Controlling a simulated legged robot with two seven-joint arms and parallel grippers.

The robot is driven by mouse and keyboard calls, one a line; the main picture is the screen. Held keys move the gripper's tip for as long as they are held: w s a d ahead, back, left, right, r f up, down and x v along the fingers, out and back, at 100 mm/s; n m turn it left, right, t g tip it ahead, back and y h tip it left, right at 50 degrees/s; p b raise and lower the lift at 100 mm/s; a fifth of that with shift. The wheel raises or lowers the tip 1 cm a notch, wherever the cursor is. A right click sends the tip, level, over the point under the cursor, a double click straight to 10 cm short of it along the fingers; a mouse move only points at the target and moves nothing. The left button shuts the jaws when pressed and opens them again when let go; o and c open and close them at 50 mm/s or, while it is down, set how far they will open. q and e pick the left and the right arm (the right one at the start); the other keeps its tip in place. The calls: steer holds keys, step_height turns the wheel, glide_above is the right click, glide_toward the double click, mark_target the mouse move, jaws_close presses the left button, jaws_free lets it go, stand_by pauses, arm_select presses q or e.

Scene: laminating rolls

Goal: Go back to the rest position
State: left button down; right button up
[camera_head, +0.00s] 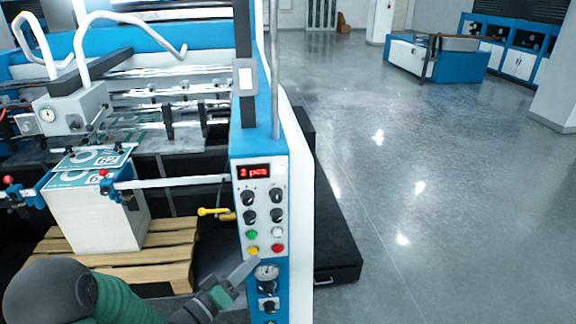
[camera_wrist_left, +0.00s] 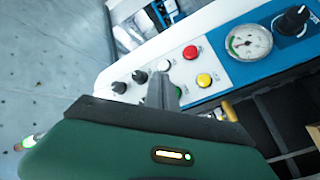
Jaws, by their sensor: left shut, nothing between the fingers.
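My left gripper (camera_head: 243,272) comes in from the lower left in the head view. Its fingers are shut together and empty, in front of the lower part of the machine's control panel (camera_head: 261,215). The tips lie close to the yellow button (camera_head: 253,251); whether they touch the panel I cannot tell. In the left wrist view the shut fingers (camera_wrist_left: 162,90) point at the panel, near the red button (camera_wrist_left: 190,52) and the yellow button (camera_wrist_left: 204,80). My right gripper is in neither view.
A red display (camera_head: 254,171) reads "2 pcs". A gauge (camera_head: 266,272) sits below the buttons. A white stack (camera_head: 95,215) stands on a wooden pallet (camera_head: 160,256) at the left. A black platform (camera_head: 337,240) borders the machine. The grey floor (camera_head: 440,200) at the right is clear.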

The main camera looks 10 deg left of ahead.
arm_select(q)
steer(key=s+a+f+m+g+y+b, duration=0.1)
steer(key=s+a+f+g+y+b, duration=0.2)
steer(key=f, duration=0.4)
steer(key=s+a+f+m+g+y+b, duration=0.1)
steer(key=f+m+g+y+b, duration=0.1)
steer(key=f+g+y, duration=0.4)
steer(key=s+f+g+b, duration=0.1)
steer(key=s+f+g, duration=0.1)
steer(key=s, duration=0.6)
steer(key=s+d+f+g+b, duration=0.1)
steer(key=s+f+g, duration=0.1)
steer(key=s, duration=0.6)
steer(key=shift+f+m+g, duration=0.3)
steer(key=shift+f+m, duration=0.1)
steer(key=shift+f, duration=0.25)
steer(key=shift+d, duration=0.2)
steer(key=shift+a, duration=0.1)
steer(key=shift+r, duration=0.1)
stand_by(2.3)
